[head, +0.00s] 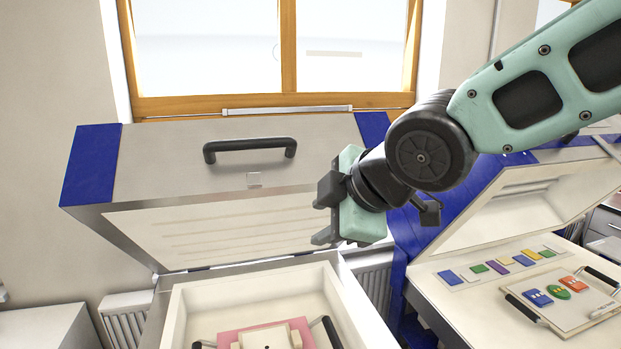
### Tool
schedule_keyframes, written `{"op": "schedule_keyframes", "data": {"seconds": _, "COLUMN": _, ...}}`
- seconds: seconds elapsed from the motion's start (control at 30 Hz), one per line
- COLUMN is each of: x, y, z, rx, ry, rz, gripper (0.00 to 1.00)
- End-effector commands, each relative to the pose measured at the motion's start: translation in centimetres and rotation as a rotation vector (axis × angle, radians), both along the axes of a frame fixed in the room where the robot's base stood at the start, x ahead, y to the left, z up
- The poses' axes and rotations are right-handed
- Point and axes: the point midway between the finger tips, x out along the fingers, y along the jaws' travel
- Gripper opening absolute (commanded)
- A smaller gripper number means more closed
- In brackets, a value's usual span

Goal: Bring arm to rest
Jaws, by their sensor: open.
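My gripper (325,213) is open and empty, with its fingers pointing left. It is in the air in front of the raised lid (225,235) of the left kiln, towards that lid's right side. My arm reaches in from the upper right. The left kiln's chamber (255,290) is open below, and a pink board (229,337) with a cream block (265,338) on it shows inside. The near part of the chamber is cut off by the lower edge of the picture.
A second kiln with a raised lid (520,205) stands at the right. On its right-hand surface are several coloured tiles (497,267) and a tray (580,318) with black handles holding glass pieces. A lid handle (250,146) sticks out. A window is behind.

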Motion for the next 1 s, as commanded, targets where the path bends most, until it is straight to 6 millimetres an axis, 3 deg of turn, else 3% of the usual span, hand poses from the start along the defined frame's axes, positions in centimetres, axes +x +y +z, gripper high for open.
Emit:
{"op": "schedule_keyframes", "data": {"seconds": 0.03, "x": -1.7, "y": -0.7, "z": -5.0, "rx": -0.004, "ry": 0.086, "rz": -0.057, "gripper": 0.41}}
{"op": "schedule_keyframes", "data": {"seconds": 0.1, "x": -4.0, "y": -2.2, "z": -9.4, "rx": -0.005, "ry": 0.211, "rz": -0.163, "gripper": 0.41}}
{"op": "schedule_keyframes", "data": {"seconds": 0.3, "x": -11.4, "y": -7.0, "z": -21.0, "rx": -0.022, "ry": 0.551, "rz": -0.508, "gripper": 0.41}}
{"op": "schedule_keyframes", "data": {"seconds": 0.4, "x": -15.1, "y": -9.1, "z": -25.1, "rx": -0.036, "ry": 0.689, "rz": -0.674, "gripper": 0.41}}
{"op": "schedule_keyframes", "data": {"seconds": 0.5, "x": -18.0, "y": -10.7, "z": -27.8, "rx": -0.053, "ry": 0.790, "rz": -0.805, "gripper": 0.41}}
{"op": "schedule_keyframes", "data": {"seconds": 0.63, "x": -20.2, "y": -11.9, "z": -29.4, "rx": -0.066, "ry": 0.863, "rz": -0.908, "gripper": 0.41}}
{"op": "schedule_keyframes", "data": {"seconds": 1.0, "x": -20.8, "y": -12.3, "z": -29.5, "rx": -0.069, "ry": 0.885, "rz": -0.941, "gripper": 0.41}}
